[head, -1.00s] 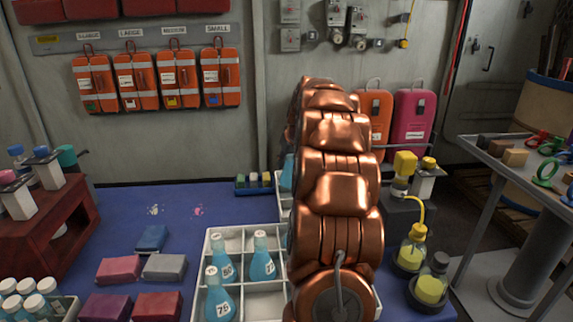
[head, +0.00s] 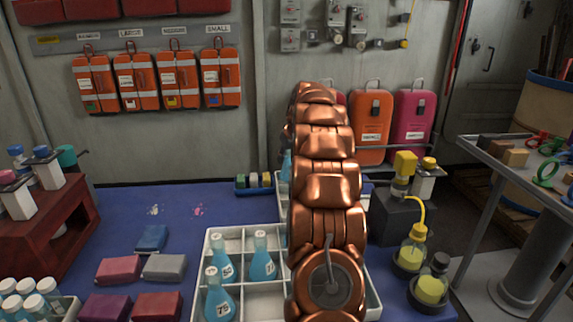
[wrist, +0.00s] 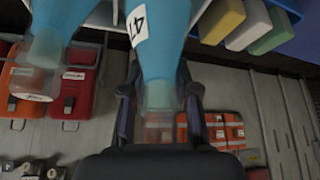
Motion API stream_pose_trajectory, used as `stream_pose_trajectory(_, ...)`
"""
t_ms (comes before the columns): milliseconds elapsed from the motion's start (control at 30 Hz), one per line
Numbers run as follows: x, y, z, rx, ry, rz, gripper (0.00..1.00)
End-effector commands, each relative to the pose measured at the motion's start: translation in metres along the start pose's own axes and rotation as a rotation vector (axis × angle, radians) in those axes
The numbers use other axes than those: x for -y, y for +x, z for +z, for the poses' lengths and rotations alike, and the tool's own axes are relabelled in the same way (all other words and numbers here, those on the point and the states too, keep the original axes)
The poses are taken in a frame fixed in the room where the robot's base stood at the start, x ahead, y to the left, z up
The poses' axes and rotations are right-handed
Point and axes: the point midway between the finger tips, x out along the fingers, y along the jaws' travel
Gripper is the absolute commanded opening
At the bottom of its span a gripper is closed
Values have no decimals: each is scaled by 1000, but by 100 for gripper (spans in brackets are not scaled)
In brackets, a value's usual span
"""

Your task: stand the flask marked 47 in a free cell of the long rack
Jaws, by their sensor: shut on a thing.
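My gripper (wrist: 158,98) is shut on the neck of a blue flask with a 47 label (wrist: 140,28), seen upside down in the wrist view. Another blue flask (wrist: 56,28) is beside it at the left, apart from my fingers. In the head view my arm hides my gripper and the held flask. A white rack (head: 205,275) at the front holds several blue flasks, one marked 76 (head: 218,298), and shows empty cells. Part of a second white rack (head: 283,205) shows behind my arm, with a bit of blue above it (head: 286,167). I cannot tell which is the long rack.
A small blue tray (head: 242,191) with coloured blocks stands behind the racks; it also shows in the wrist view (wrist: 287,12). Yellow bottles (head: 412,250) stand on the right, and several coloured blocks (head: 163,268) lie left.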

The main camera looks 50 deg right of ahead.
Motion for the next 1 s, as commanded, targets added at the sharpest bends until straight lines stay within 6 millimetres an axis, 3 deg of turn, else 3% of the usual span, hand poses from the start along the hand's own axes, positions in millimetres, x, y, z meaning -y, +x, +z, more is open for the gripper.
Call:
stream_pose_trajectory(233,0,22,14,2,0,1,8)
stream_pose_trajectory(600,0,24,14,0,0,1,8)
stream_pose_trajectory(633,0,25,15,0,0,1,31)
stream_pose_trajectory(867,0,24,14,0,0,2,55)
stream_pose_trajectory(1000,0,24,14,0,0,2,55)
